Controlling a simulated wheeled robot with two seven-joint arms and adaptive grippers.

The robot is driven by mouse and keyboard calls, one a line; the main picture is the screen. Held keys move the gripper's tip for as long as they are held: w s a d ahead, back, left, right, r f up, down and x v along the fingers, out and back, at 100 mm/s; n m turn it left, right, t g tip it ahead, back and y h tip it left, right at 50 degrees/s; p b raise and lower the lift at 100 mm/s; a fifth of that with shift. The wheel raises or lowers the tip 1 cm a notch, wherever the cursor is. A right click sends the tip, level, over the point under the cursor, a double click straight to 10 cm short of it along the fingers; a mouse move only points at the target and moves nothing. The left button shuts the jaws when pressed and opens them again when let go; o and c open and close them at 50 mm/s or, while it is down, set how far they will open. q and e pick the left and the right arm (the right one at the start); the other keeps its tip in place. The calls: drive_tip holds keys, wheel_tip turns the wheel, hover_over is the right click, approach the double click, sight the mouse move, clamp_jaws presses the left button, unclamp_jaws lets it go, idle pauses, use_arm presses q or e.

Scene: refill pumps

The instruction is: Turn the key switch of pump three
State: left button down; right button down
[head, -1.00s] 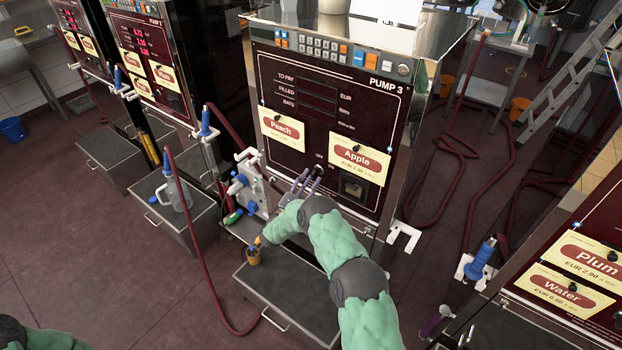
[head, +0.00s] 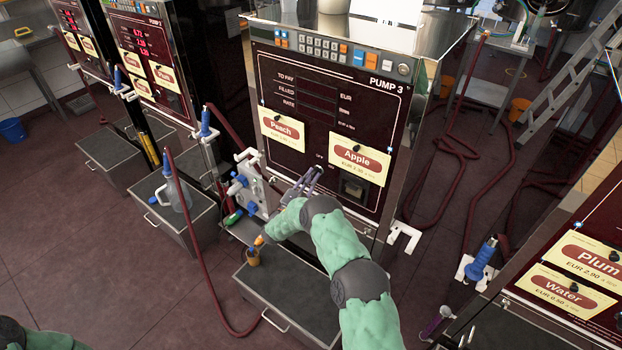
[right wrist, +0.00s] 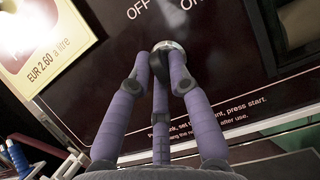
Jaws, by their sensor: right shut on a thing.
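Pump three (head: 350,110) stands in the middle of the head view, with its dark front panel and "PUMP 3" label. Its small displays are dark. Its key switch, a round silver piece (right wrist: 168,46) under the OFF and ON marks, shows in the right wrist view. My right gripper (head: 316,172) reaches up to it, its purple fingers closed together on the switch. In the right wrist view the fingertips (right wrist: 164,62) meet at the switch and hide most of it, so I cannot tell which way the key points. Only part of my left arm shows at the lower left; its gripper is out of view.
Peach (head: 282,129) and Apple (head: 359,160) cards flank the switch above. A grey step box (head: 290,300) sits below the pump. Plum and Water cards are at right.

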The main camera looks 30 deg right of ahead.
drive_tip(key=m+g+b, duration=0.2)
drive_tip(key=m+b, duration=0.2)
drive_tip(key=m, duration=0.1)
drive_tip(key=m+g+b, duration=0.3)
drive_tip(key=m+b, duration=0.1)
drive_tip(key=b, duration=0.1)
drive_tip(key=shift+w+a+m+h, duration=0.1)
drive_tip(key=shift+w+m+h, duration=0.05)
drive_tip(key=shift+m+h, duration=0.2)
drive_tip(key=m+g+b, duration=0.1)
drive_tip(key=m+b, duration=0.1)
drive_tip(key=m, duration=0.1)
drive_tip(key=shift+r, duration=0.1)
drive_tip(key=shift+r+m+g+y+b, duration=0.15)
drive_tip(key=shift+m+g+y+b, duration=0.65)
drive_tip(key=shift+m, duration=0.75)
drive_tip(key=c, duration=1.1)
unclamp_jaws()
drive_tip(key=shift+r, duration=0.1)
drive_tip(key=shift+c, duration=0.2)
drive_tip(key=a+f, duration=0.2)
drive_tip(key=a, duration=0.9)
drive_tip(key=shift+s+a+f, duration=0.15)
drive_tip(key=shift+s+a, duration=0.1)
drive_tip(key=shift+a, duration=0.15)
